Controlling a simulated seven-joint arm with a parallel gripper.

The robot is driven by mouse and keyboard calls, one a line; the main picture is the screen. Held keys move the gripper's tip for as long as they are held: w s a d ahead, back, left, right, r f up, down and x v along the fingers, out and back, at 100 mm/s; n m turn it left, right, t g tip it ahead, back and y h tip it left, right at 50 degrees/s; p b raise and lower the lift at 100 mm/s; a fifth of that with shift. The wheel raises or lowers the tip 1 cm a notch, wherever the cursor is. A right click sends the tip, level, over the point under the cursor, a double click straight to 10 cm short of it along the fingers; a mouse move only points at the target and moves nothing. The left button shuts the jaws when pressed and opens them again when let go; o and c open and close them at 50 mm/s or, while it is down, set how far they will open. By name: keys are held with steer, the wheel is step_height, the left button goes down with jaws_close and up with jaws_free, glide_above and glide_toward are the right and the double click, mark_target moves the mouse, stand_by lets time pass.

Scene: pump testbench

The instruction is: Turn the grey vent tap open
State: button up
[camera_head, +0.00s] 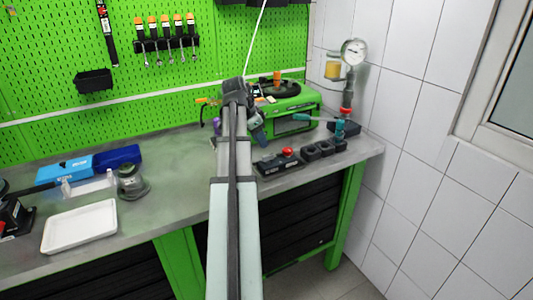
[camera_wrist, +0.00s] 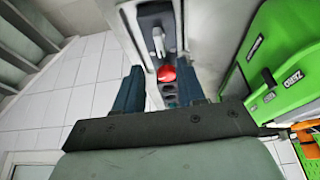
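A small grey lever (camera_wrist: 158,42) on a dark block, the only grey tap-like part I can make out, is at the top of the wrist view. My gripper (camera_wrist: 161,68) is open, with its two dark blue fingers apart and nothing between them that I can see held. The lever lies beyond the fingertips and is not touched. In the head view my gripper (camera_head: 259,131) is above the bench in front of the green machine. The lever is too small to make out there.
A red knob (camera_wrist: 167,74) shows between the fingers, with dark sockets below it. The green machine (camera_wrist: 285,60) is close on the right. In the head view a gauge (camera_head: 353,50) stands on a pipe at right, and a white tray (camera_head: 80,228) lies at left.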

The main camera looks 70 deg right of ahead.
mark_target(268, 155)
steer(key=x, duration=0.7)
steer(key=shift+f, duration=0.25)
steer(key=shift+c, duration=0.3)
jaws_close()
